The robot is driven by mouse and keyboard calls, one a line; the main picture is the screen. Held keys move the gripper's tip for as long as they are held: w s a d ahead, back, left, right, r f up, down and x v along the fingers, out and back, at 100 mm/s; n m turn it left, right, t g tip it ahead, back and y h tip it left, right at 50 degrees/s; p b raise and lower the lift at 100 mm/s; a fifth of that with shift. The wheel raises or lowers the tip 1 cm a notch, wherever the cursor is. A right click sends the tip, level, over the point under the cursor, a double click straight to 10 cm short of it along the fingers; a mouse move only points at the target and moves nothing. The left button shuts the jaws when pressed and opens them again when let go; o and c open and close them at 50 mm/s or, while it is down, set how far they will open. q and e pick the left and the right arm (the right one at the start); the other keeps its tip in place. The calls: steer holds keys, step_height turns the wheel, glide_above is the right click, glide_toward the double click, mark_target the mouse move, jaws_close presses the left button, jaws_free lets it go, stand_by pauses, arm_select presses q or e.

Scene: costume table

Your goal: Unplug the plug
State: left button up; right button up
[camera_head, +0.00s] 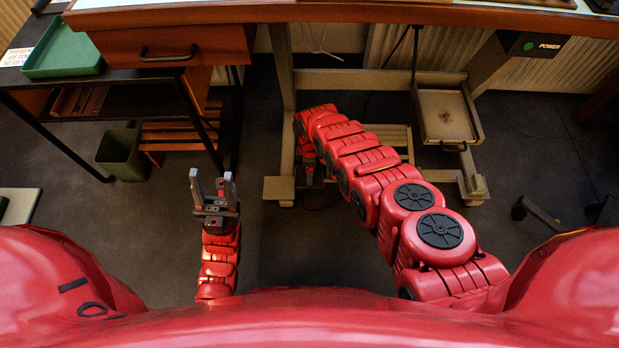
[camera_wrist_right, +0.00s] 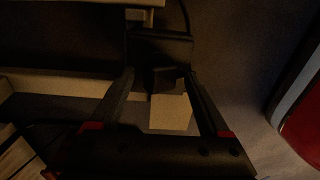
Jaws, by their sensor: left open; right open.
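A small dark block (camera_wrist_right: 163,78), which looks like the plug, shows between the fingertips of my right gripper (camera_wrist_right: 160,74) in the right wrist view. It sits against a wider dark box (camera_wrist_right: 160,46). The picture is too dark to tell whether the fingers touch the block. The fingers stand apart, one on each side of it. In the head view my right arm reaches low under the table, and its gripper (camera_head: 313,172) is mostly hidden by the arm and the table leg. My left gripper (camera_head: 212,183) is open and empty above the floor.
A pale table leg (camera_head: 285,110) stands by my right gripper. A metal drawer box (camera_head: 445,117) hangs to the right. A side table with a green tray (camera_head: 66,52) and a green bin (camera_head: 122,152) below stand at left. A dark cable (camera_wrist_right: 185,14) runs above the box.

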steer(key=shift+f, duration=0.45)
steer(key=shift+s+r, duration=0.1)
steer(key=shift+s, duration=0.05)
stand_by(0.3)
steer(key=shift+s+p, duration=0.2)
steer(key=shift+p, duration=0.1)
stand_by(0.5)
steer(key=shift+w, duration=0.1)
jaws_close()
stand_by(0.4)
steer(key=shift+r+p, duration=2.85)
steer(key=shift+r, duration=0.15)
